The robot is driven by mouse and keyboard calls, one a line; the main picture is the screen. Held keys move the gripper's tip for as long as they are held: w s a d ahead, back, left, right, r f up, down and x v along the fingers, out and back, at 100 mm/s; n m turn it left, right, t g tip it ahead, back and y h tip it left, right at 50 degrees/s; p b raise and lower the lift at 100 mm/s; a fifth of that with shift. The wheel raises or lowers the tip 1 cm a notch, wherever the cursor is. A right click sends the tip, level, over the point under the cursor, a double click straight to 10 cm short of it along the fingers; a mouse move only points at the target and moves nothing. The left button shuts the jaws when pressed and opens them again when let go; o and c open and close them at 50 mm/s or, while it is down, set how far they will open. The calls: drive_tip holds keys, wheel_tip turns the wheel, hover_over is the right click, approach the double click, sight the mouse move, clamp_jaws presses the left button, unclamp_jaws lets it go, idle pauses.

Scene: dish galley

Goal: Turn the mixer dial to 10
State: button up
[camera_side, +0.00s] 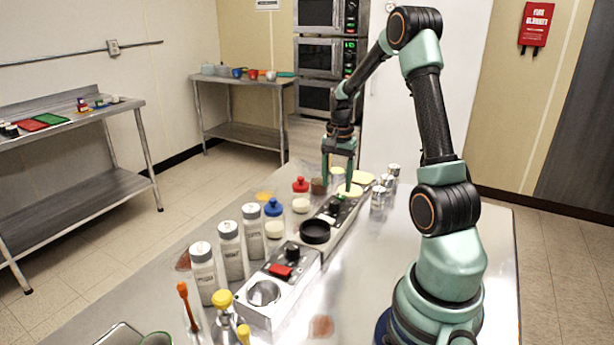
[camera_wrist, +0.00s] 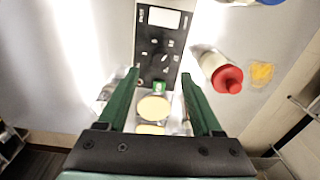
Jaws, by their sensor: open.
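The long grey unit on the table has a black control panel (camera_wrist: 157,55) with white marks around a dark area in the wrist view. I cannot make out a dial pointer or read the numbers. A small green button (camera_wrist: 159,87) sits at the panel's end. In the side view my gripper (camera_side: 337,188) points down over the far end of this unit, by the green button.
Beside the units stand several white-bodied shakers (camera_side: 230,250), a blue-capped bottle (camera_side: 274,208) and a red-capped bottle (camera_wrist: 226,78). Metal-topped jars (camera_side: 378,198) stand at right.

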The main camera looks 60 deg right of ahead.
sight(336, 202)
wheel_tip(336, 202, up, 6)
drive_tip(key=shift+r, duration=0.25)
drive_tip(key=shift+s, duration=0.1)
drive_tip(key=w+a+r+n+t+h, duration=0.1)
drive_tip(key=a+r+n, duration=0.25)
drive_tip(key=a, duration=0.35)
drive_tip(key=w+a+r+n+t, duration=0.1)
drive_tip(key=w+a+r+n, duration=0.2)
drive_tip(key=a, duration=0.4)
drive_tip(key=s+a+r+n+t+y, duration=0.1)
drive_tip(key=s+a+n+t, duration=0.2)
drive_tip(key=s+a+n, duration=0.3)
drive_tip(key=a+n, duration=0.4)
drive_tip(key=a, duration=0.6)
drive_tip(key=shift+n, duration=0.35)
